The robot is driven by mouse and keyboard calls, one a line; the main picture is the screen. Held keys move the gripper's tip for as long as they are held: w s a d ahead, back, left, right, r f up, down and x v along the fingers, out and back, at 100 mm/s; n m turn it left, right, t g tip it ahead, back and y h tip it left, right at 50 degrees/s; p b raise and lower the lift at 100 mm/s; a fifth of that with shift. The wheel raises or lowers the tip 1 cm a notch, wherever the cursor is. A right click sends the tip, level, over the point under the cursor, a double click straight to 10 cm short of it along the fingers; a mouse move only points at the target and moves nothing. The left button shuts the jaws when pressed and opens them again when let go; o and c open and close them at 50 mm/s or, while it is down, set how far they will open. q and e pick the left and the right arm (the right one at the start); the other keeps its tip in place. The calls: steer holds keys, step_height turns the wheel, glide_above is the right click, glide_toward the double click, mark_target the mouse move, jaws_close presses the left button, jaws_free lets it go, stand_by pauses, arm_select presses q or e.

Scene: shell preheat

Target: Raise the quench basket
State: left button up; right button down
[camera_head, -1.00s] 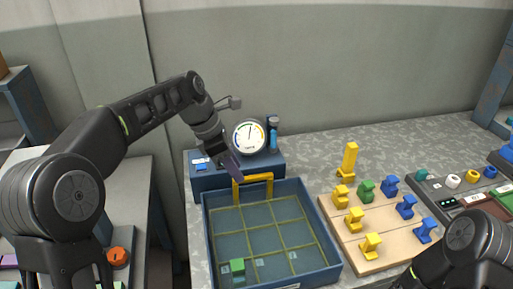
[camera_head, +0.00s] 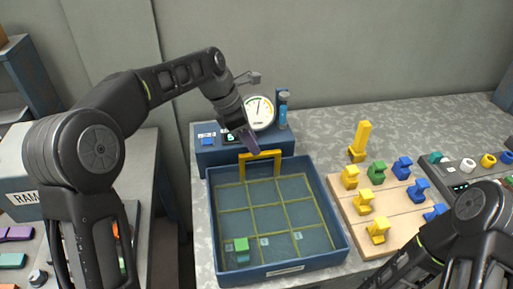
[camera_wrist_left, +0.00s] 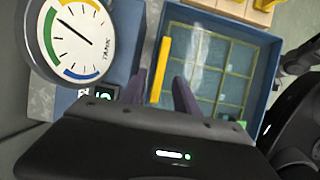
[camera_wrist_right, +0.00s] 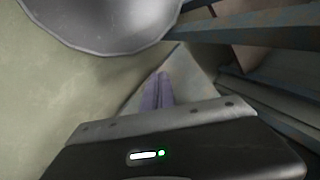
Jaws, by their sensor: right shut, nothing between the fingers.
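The quench basket (camera_head: 282,205) is a yellow grid inside the blue tank (camera_head: 345,236). Its yellow handle (camera_head: 277,156) stands upright at the tank's back edge. The handle also shows in the left wrist view (camera_wrist_left: 161,68). My left gripper (camera_head: 254,151) is just above the handle's left part. In the left wrist view its fingers (camera_wrist_left: 160,92) are apart, and the handle appears between or just beyond them. I cannot tell whether they touch it. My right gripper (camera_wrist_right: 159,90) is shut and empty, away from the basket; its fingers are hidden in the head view.
A green block (camera_head: 241,247) sits in the front left cell. A round gauge (camera_head: 259,112) stands behind the handle, close to my left gripper. A wooden board (camera_head: 364,233) with yellow, green and blue pieces lies right of the tank. A yellow piece (camera_head: 360,140) stands behind it.

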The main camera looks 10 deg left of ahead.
arm_select(q)
steer(key=shift+x, duration=1.85)
jaws_close()
steer(key=shift+r, duration=0.1)
